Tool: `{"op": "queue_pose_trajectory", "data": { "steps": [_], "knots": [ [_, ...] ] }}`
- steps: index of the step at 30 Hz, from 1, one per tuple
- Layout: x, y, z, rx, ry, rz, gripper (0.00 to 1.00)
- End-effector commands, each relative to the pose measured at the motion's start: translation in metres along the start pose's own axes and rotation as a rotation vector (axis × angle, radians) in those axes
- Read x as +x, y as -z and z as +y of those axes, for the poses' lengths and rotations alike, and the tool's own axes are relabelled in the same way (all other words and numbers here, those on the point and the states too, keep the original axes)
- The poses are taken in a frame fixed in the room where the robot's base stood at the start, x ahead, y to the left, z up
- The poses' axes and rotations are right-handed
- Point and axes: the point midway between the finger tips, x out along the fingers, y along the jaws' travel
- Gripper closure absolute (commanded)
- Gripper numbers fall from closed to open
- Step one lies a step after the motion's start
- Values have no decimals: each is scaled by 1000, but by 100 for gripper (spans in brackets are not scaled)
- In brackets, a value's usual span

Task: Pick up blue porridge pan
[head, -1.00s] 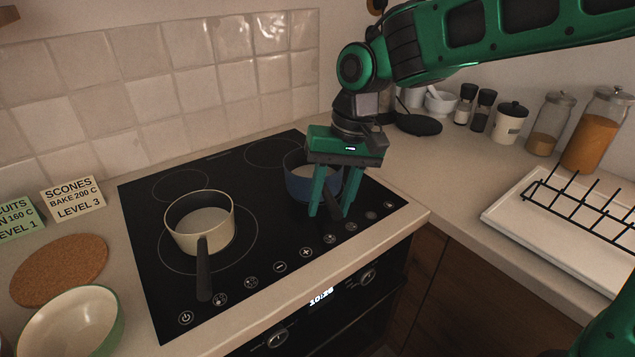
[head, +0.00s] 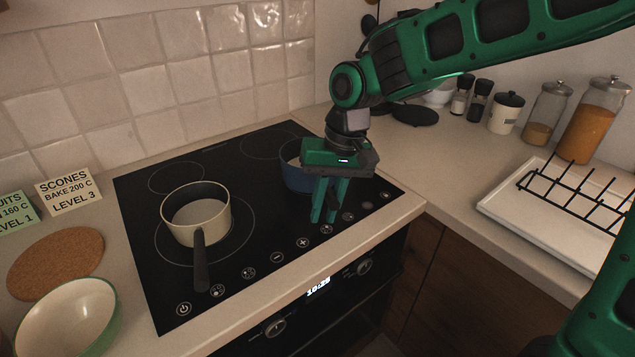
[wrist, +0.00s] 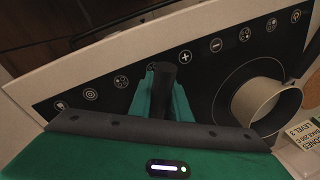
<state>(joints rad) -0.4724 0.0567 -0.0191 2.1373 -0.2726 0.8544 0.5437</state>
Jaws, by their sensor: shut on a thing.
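The blue porridge pan (head: 294,172) is on the right side of the black hob, partly hidden behind my gripper in the head view. My gripper (head: 325,212) points down at the front of this pan. In the wrist view, my gripper (wrist: 161,95) is shut on the pan's dark handle (wrist: 163,78), which stands between the two green fingers. The pan's body is out of sight in the wrist view. I cannot tell whether the pan touches the hob.
A cream pan (head: 183,231) stands on the left of the hob (head: 262,235), its handle toward the front; it also shows in the wrist view (wrist: 256,100). A white tray (head: 497,207) with a black rack is at right. Jars line the back right counter.

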Motion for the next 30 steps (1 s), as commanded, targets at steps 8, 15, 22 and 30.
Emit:
{"op": "queue_pose_trajectory", "data": {
  "steps": [8, 15, 22, 30],
  "knots": [
    [-19, 1, -4, -2, 2, 5, 100],
    [-51, -14, -31, -7, 2, 4, 100],
    [-71, -41, -73, -5, 2, 4, 100],
    [-87, -62, -106, -3, 2, 2, 100]
  ]
}}
